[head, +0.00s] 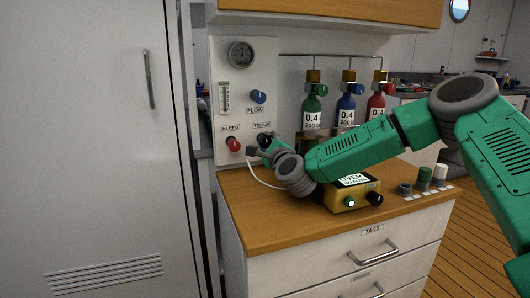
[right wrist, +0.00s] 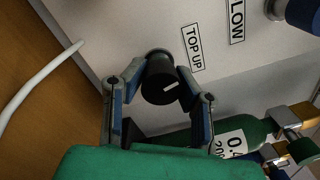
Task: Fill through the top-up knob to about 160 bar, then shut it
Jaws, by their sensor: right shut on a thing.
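The white fill panel (head: 248,75) stands against the wall with a round gauge (head: 241,54) at its top; its reading is too small to tell. The black top-up knob (right wrist: 159,82) sits under its TOP UP label (right wrist: 193,47), with a white mark on its face. My right gripper (right wrist: 160,92) is shut on the knob, one finger on each side; it also shows at the panel in the head view (head: 264,146). The blue flow knob (head: 258,97) is above and the red bleed knob (head: 233,144) is to the left. My left gripper is not in view.
Green (head: 312,103), blue (head: 346,105) and red (head: 376,103) cylinders stand right of the panel. A yellow analyzer box (head: 352,194) sits on the wooden counter (head: 240,205) below my right arm. A white hose (right wrist: 38,82) runs beside the gripper.

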